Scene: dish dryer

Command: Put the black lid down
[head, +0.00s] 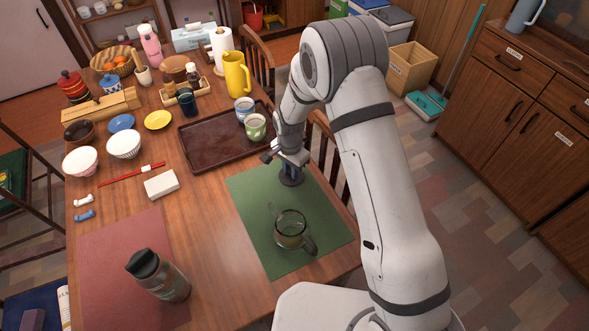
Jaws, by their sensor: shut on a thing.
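My gripper (289,161) is over the far part of the green mat (262,187). It points down and is shut on a small dark round thing, which looks like the black lid (291,178). The lid is at or just above the mat near its right edge; I cannot tell whether it touches. The fingers partly hide its top.
A dark brown tray (210,152) with two cups lies beyond the green mat. A dark green bottle (160,277) with a black cap is on the red mat (110,250) at left. A white block (161,185) and a red stick (130,174) lie left. The mat's front left is bare.

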